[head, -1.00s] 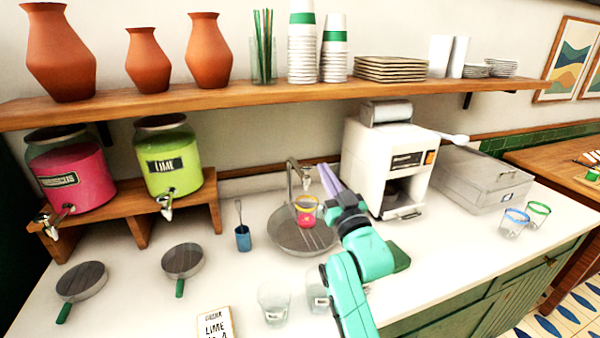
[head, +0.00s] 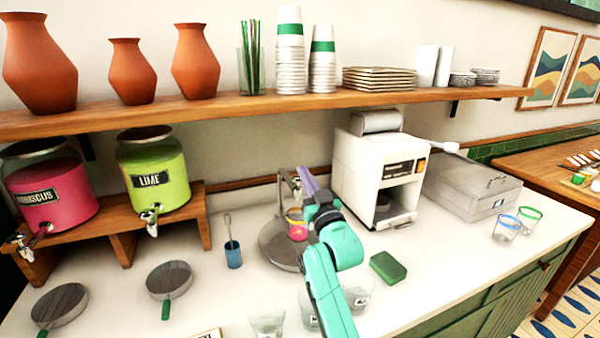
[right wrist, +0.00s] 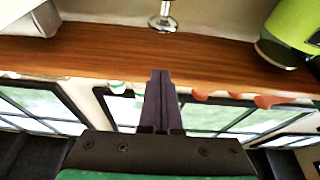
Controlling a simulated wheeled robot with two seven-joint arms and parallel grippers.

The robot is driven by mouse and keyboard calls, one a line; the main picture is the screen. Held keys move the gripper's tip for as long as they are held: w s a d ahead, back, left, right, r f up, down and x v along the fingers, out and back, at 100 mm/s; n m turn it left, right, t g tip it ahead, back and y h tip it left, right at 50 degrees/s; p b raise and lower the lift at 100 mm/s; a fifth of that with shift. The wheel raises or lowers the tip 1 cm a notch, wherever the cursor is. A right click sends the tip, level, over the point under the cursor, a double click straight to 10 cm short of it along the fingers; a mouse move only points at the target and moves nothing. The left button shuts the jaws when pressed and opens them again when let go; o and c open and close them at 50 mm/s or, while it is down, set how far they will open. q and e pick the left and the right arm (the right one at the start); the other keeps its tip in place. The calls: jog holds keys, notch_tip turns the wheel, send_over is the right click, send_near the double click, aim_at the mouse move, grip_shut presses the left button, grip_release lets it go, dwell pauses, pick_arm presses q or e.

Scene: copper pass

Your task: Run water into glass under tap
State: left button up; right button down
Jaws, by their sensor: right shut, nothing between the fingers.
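A glass with an orange-yellow rim and pink in it (head: 297,229) stands in the round sink (head: 272,243), beneath the tap (head: 282,187). My right gripper (head: 307,182) is shut and empty. Its purple fingers are beside the top of the tap, to the right in the head view; I cannot tell whether they touch it. My right wrist and arm hide part of the glass and sink. I see no water stream. In the right wrist view the shut fingers (right wrist: 161,95) point up the picture toward a wooden board. My left gripper is not in view.
A green sponge (head: 388,267) lies right of my arm. Clear glasses (head: 267,318) stand at the front, partly behind my arm. A blue cup (head: 233,255) stands left of the sink. A white machine (head: 375,175) stands behind right. A shelf (head: 230,105) runs above.

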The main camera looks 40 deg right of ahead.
aim_at(297, 182)
pick_arm(q)
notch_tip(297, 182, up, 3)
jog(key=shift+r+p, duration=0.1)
jog(key=shift+p, duration=1.1)
pick_arm(e)
jog(key=w+f, duration=0.1)
jog(key=w+d+f, duration=0.1)
jog(key=w, duration=0.1)
jog(key=shift+w+d+f, duration=0.15)
jog(key=shift+w+f, duration=0.1)
jog(key=shift+f, duration=0.1)
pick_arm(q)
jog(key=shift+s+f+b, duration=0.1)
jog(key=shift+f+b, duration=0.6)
pick_arm(e)
jog(key=shift+f, duration=1)
